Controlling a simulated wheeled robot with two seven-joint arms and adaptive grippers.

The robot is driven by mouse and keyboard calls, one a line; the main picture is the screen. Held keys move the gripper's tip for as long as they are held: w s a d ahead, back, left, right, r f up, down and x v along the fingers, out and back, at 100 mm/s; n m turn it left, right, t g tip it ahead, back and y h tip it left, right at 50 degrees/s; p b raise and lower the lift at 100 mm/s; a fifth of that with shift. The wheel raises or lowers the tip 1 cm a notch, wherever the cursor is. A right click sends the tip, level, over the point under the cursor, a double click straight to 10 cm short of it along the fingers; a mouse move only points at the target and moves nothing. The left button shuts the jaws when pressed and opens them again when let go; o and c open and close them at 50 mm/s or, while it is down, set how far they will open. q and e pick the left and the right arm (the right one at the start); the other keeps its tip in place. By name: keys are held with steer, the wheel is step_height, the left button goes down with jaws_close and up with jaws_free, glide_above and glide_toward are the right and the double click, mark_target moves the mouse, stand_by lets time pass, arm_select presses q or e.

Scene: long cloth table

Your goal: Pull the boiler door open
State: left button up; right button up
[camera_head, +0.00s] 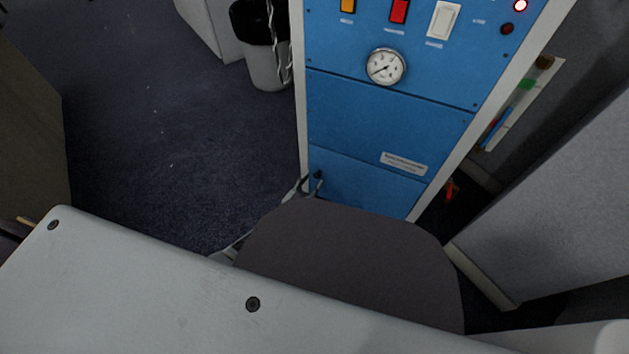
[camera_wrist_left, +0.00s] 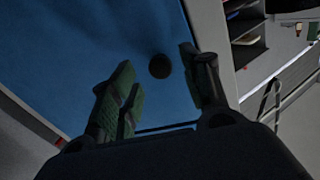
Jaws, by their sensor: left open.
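The blue boiler front (camera_head: 385,125) stands in a pale frame at the upper middle of the head view. My left gripper (camera_head: 312,184) is at the lower left edge of the boiler, small and partly hidden by my own body. In the left wrist view the gripper (camera_wrist_left: 156,58) is open, its fingers on either side of a dark round knob (camera_wrist_left: 159,66) on a blue panel (camera_wrist_left: 95,35). Contact is not clear. My right gripper is not in view.
A round gauge (camera_head: 386,67), a red button (camera_head: 399,11) and a white switch (camera_head: 443,20) sit on the upper boiler. A bin (camera_head: 266,68) stands left of it. A grey panel (camera_head: 560,200) is at right. Dark carpet (camera_head: 150,130) at left is clear.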

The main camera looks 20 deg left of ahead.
arm_select(q)
steer(key=shift+b+x, duration=0.45)
steer(key=shift+x, duration=0.85)
steer(key=shift+c, duration=0.5)
jaws_close()
